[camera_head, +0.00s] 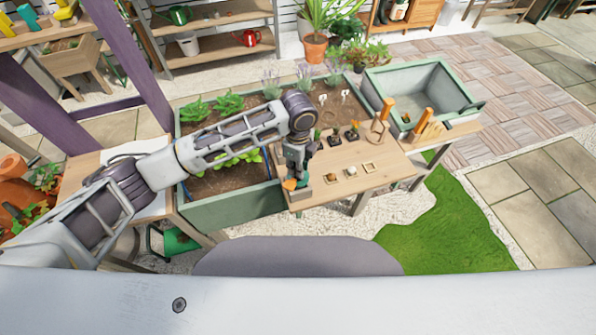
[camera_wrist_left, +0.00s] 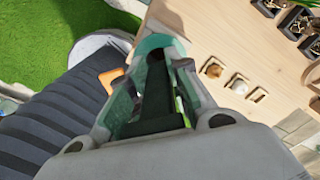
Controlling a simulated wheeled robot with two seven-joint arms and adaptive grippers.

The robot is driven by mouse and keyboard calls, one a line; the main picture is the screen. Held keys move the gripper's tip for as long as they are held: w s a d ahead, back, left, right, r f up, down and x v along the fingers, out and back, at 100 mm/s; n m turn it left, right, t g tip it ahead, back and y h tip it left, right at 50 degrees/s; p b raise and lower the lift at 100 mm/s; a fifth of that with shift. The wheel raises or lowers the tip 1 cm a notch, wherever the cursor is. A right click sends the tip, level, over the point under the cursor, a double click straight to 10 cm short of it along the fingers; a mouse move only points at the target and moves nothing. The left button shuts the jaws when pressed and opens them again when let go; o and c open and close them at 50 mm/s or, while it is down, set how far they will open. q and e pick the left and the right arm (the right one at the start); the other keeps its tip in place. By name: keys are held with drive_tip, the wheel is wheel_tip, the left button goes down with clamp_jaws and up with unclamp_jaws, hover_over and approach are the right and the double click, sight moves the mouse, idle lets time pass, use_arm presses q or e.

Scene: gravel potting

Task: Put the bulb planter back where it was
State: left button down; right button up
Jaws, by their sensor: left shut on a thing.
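My left gripper (camera_head: 295,168) is over the near left part of the wooden bench top (camera_head: 390,160). It is shut on what looks like the bulb planter (camera_head: 290,184), a small tool with orange and green parts, mostly hidden by the fingers. In the left wrist view, a teal-green part (camera_wrist_left: 160,42) sits at the fingertips of the left gripper (camera_wrist_left: 150,75), and an orange part (camera_wrist_left: 108,78) sticks out to the left. I cannot tell whether the tool touches the bench. My right gripper is not in view.
Orange-handled tools (camera_head: 428,116) stand at the right by a grey-green basin (camera_head: 440,88). A planted bed (camera_head: 232,214) borders the bench at left.

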use_arm(q)
drive_tip(key=shift+f, duration=1.7)
drive_tip(key=c, duration=1.3)
unclamp_jaws()
drive_tip(key=shift+r+b, duration=0.3)
drive_tip(key=shift+r, duration=5.8)
